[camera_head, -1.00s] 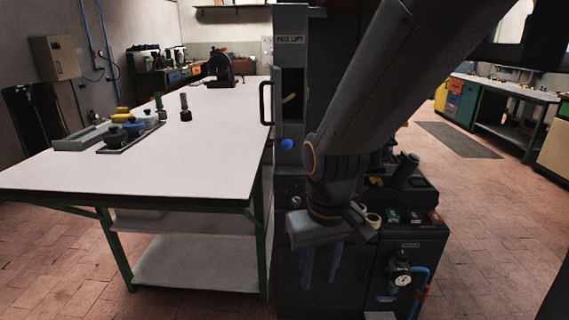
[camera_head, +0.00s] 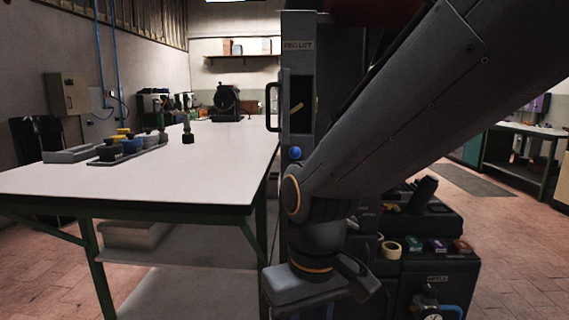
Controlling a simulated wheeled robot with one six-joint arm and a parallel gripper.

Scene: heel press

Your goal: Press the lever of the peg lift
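The peg lift (camera_head: 300,75) is a tall dark cabinet at the right end of the white table, with a "PEG LIFT" label at its top. A yellow slanted piece (camera_head: 297,107) shows inside its upright slot. A blue ball knob (camera_head: 295,153) sits on its front below the slot, and a black bar handle (camera_head: 272,107) is on its left side. I cannot tell which of these is the lever. My gripper (camera_head: 316,290) hangs below and in front of the blue knob, apart from it. My arm hides much of the cabinet's right side.
The white table (camera_head: 215,170) fills the left. It bears a tray (camera_head: 110,158) of coloured pieces and a dark upright peg (camera_head: 188,135). A dark stand with tape rolls and small bins (camera_head: 412,245) is at the right of my gripper. Open floor lies farther right.

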